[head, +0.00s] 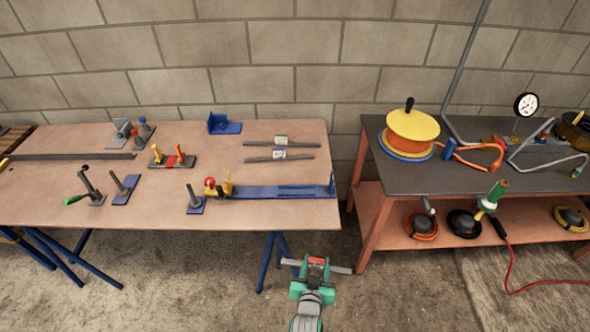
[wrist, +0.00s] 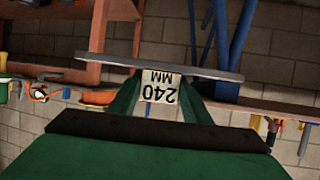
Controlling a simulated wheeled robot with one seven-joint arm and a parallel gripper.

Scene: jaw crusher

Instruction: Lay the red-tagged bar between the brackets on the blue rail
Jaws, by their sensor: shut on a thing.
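My gripper (head: 316,268) is shut on a grey bar (head: 341,270), gripping it near its middle. The bar is held level in front of the table's front right corner, over the floor. A red tag (head: 317,261) shows on top of it. In the wrist view the bar (wrist: 218,73) crosses the fingers, and its label (wrist: 160,88) reads 240 MM. The blue rail (head: 258,193) lies along the table's front right edge. A blue upright bracket (head: 332,184) stands at its right end, and a yellow clamp (head: 228,184) with a red knob is at its left end.
A dark bench (head: 460,180) with hoses stands to the right.

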